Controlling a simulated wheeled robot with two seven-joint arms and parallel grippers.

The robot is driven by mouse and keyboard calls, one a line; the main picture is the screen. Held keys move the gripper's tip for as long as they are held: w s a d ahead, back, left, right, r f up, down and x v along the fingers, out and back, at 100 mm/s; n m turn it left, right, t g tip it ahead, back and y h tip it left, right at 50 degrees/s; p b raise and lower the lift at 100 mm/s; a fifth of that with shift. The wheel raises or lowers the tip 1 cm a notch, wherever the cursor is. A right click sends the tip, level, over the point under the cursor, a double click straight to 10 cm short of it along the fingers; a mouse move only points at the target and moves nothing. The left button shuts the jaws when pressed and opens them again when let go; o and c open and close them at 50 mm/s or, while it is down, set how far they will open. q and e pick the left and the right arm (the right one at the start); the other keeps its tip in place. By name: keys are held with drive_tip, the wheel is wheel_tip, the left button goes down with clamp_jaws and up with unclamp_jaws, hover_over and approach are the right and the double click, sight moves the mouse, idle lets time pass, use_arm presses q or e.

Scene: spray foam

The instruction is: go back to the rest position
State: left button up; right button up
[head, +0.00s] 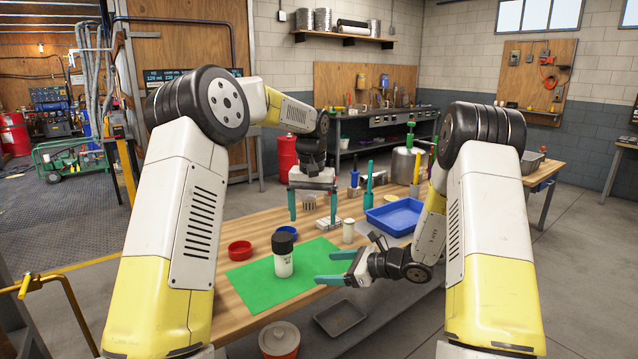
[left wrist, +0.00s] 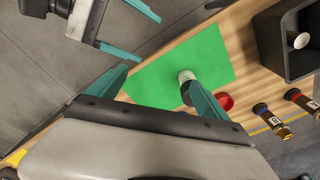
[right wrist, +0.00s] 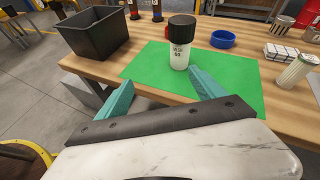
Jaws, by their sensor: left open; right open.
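My left gripper (head: 313,207) hangs open and empty above the table's far part, fingers pointing down. Its teal fingers also show in the left wrist view (left wrist: 160,85). My right gripper (head: 324,268) is open and empty, lower and nearer, at the right side of the green mat (head: 248,289). Its fingers (right wrist: 160,92) point toward a white bottle with a black cap (head: 283,264). The bottle stands upright on the mat, apart from both grippers; it also shows in the right wrist view (right wrist: 180,55).
A red bowl (head: 240,251), a blue bowl (head: 288,230), a white cylinder (head: 348,231) and a blue tray (head: 412,207) are on the wooden table. A black bin (right wrist: 92,38) shows in the right wrist view. A grey tray (head: 340,318) and a lidded pot (head: 279,339) sit below the table's near edge.

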use_arm(q)
drive_tip(key=s+a+r+t, duration=0.2)
drive_tip(key=s+a+r, duration=0.5)
drive_tip(key=s+r, duration=0.55)
use_arm(e)
drive_tip(key=s+a+r+n+g+h, duration=0.2)
drive_tip(key=s+r+n+g, duration=0.2)
drive_tip(key=s+r+n, duration=1)
use_arm(q)
drive_tip(key=s+a+f+t+h, duration=0.1)
drive_tip(key=s+a+f, duration=0.1)
drive_tip(key=s, duration=0.8)
drive_tip(key=s+a+f+n+t+h, duration=0.1)
drive_tip(key=s+a+f+t, duration=0.1)
drive_tip(key=s, duration=0.9)
drive_tip(key=shift+a+t, duration=0.3)
drive_tip(key=shift+a, duration=0.5)
use_arm(e)
drive_tip(key=s+d+r+n+t+h, duration=0.2)
drive_tip(key=s+d+r+n+h, duration=0.1)
drive_tip(key=s+d, duration=0.3)
drive_tip(key=s+d+r+n+t+h, duration=0.1)
drive_tip(key=s+d+r+n+h, duration=0.3)
drive_tip(key=s, duration=0.5)
wheel_tip(320, 180, up, 2)
drive_tip(key=d+n, duration=0.1)
drive_tip(key=d, duration=0.1)
drive_tip(key=shift+d+n+t+h, duration=0.3)
drive_tip(key=shift+d+t, duration=0.05)
drive_tip(key=shift+t, duration=0.05)
